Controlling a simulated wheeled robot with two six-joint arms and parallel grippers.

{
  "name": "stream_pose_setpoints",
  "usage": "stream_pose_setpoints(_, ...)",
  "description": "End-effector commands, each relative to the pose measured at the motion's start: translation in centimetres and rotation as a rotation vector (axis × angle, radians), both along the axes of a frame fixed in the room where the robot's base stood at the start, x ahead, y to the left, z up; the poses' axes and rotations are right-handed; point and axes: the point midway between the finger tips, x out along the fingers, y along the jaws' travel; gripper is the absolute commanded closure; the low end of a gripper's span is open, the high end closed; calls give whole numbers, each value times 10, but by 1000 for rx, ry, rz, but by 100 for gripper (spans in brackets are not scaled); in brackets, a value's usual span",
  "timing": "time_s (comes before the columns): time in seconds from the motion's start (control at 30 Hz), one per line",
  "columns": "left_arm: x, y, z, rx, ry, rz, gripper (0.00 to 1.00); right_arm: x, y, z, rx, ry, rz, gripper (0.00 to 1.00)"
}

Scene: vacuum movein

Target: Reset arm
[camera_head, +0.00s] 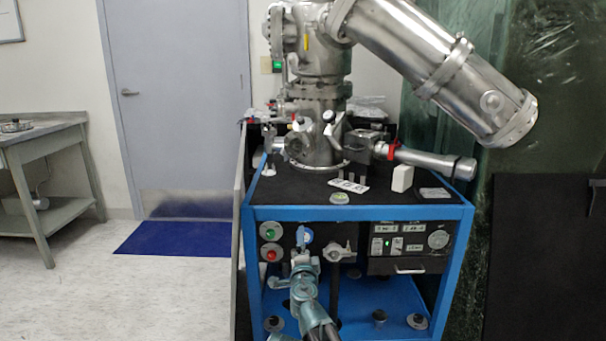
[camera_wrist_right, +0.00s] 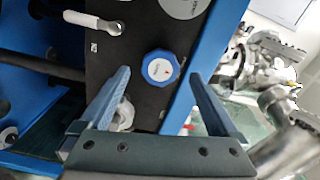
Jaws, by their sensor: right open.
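My right gripper (camera_wrist_right: 160,82) shows in the right wrist view with its two dark blue fingers spread wide. Nothing is held between them. A blue knob (camera_wrist_right: 161,68) on a black panel lies beyond the gap between the fingers. A white lever handle (camera_wrist_right: 92,21) is at the upper left of that view. In the head view, a teal and silver metal fitting (camera_head: 303,288) rises from the bottom edge in front of the cart. My left gripper is not clearly seen.
A blue-framed cart (camera_head: 365,213) with a black top carries a large metal vacuum apparatus (camera_head: 440,72). Its front panel has green (camera_head: 270,231) and red (camera_head: 270,254) buttons. A grey workbench (camera_head: 55,128) stands at the left.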

Motion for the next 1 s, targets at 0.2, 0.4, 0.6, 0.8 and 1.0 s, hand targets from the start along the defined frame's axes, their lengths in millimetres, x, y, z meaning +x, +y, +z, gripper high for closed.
stream_pose_setpoints(0.2,0,0,0,0,0,0,4,21,5,0,0,0,3,4)
stream_pose_setpoints(0.4,0,0,0,0,0,0,4,21,5,0,0,0,3,4)
stream_pose_setpoints(0.6,0,0,0,0,0,0,4,19,5,0,0,0,3,4)
stream_pose_setpoints(0.8,0,0,0,0,0,0,4,-1,0,0,0,0,1,4)
stream_pose_setpoints(1.0,0,0,0,0,0,0,4,-31,-8,0,0,0,-3,4)
